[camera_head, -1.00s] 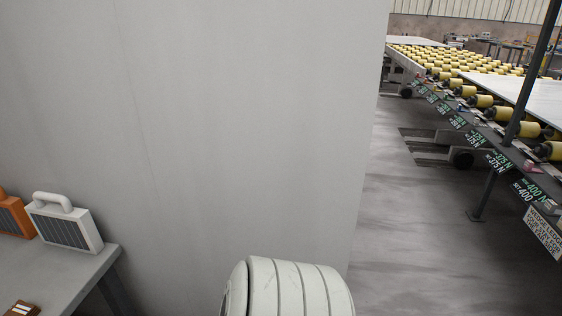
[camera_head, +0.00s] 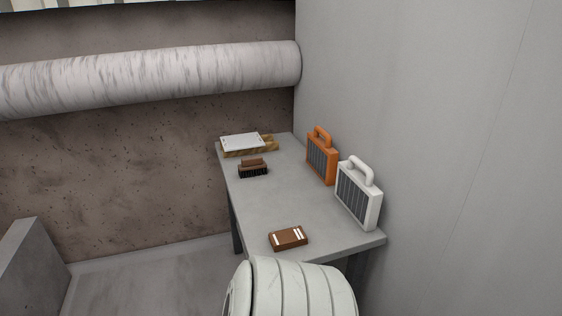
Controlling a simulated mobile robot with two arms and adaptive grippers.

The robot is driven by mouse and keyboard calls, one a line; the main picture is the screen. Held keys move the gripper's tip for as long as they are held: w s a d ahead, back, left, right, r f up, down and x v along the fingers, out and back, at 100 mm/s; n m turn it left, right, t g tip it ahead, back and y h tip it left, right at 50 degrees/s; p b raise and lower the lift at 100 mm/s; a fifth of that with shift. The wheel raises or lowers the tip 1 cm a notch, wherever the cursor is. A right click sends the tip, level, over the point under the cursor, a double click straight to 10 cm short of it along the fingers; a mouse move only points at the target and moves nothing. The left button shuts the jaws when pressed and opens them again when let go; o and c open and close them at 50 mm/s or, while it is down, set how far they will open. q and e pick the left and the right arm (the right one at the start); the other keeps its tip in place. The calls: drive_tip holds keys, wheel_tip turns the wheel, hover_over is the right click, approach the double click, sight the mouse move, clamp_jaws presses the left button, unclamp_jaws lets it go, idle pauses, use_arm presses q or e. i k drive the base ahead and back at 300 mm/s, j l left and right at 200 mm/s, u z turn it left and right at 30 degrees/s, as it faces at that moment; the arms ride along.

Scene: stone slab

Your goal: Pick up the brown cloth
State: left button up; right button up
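A small brown folded piece with white stripes, which looks like the brown cloth (camera_head: 286,239), lies flat near the front edge of a grey table (camera_head: 300,205). Nothing touches it. Neither of my grippers is in view.
On the table stand a white case (camera_head: 357,195) and an orange case (camera_head: 321,158) along the right wall. A brown brush (camera_head: 253,169) and a wooden tray (camera_head: 262,148) with a white sheet or pad are farther back. A pale pipe (camera_head: 150,77) runs along the back wall. Floor left of the table is clear.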

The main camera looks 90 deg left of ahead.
sight(287, 239)
drive_tip(key=u, duration=2.65)
drive_tip(key=z, duration=3.75)
drive_tip(key=u, duration=3.8)
